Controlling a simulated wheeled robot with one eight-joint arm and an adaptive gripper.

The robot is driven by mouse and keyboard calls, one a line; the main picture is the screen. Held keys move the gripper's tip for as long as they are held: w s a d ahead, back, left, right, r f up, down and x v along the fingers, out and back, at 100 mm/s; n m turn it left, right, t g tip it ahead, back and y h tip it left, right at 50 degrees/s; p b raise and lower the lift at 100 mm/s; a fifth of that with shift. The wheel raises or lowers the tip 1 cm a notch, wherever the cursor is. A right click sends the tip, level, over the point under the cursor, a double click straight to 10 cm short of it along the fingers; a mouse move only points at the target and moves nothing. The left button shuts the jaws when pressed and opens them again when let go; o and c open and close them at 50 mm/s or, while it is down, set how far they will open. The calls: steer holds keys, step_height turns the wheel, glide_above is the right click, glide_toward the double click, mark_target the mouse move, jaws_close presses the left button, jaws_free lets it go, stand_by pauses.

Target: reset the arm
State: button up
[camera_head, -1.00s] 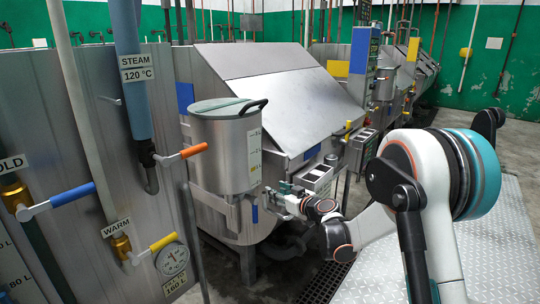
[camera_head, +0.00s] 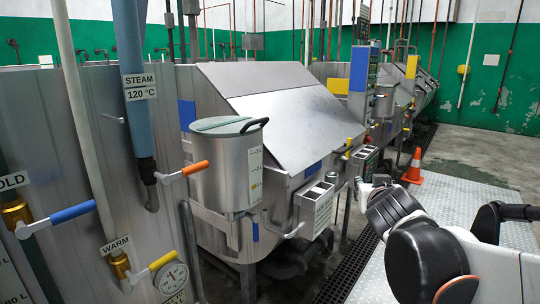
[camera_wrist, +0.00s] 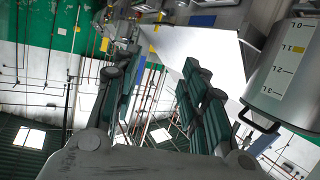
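My gripper (camera_wrist: 155,72) shows in the wrist view with its two dark green-padded fingers spread apart. Nothing is between them. In the head view my arm comes in from the lower right and bends up toward the middle right, in front of the row of steel machines. The gripper's fingers cannot be made out clearly there. The wrist view looks tilted past the fingers at a steel machine lid, the wall and the windows.
A steel measuring pot (camera_head: 222,172) with a lid stands in front of the large dyeing machine (camera_head: 275,95); it also shows in the wrist view (camera_wrist: 285,75). Valve pipes with an orange lever (camera_head: 195,167) are at left. An orange cone (camera_head: 413,167) stands by the metal floor plate (camera_head: 462,200).

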steer(key=s+a+f+g+y, duration=0.1)
steer(key=s+f, duration=0.3)
steer(key=s, duration=0.4)
steer(key=s+a+f+n+g+y, duration=0.1)
steer(key=s+f+g, duration=0.3)
steer(key=s, duration=0.5)
steer(key=s+a+f+g+y, duration=0.1)
steer(key=s+a+f+g, duration=0.1)
steer(key=s+f, duration=0.4)
steer(key=shift+s+a+n+y, duration=0.3)
steer(key=shift+s+a+n, duration=0.15)
steer(key=shift+s, duration=0.75)
steer(key=shift+w, duration=0.1)
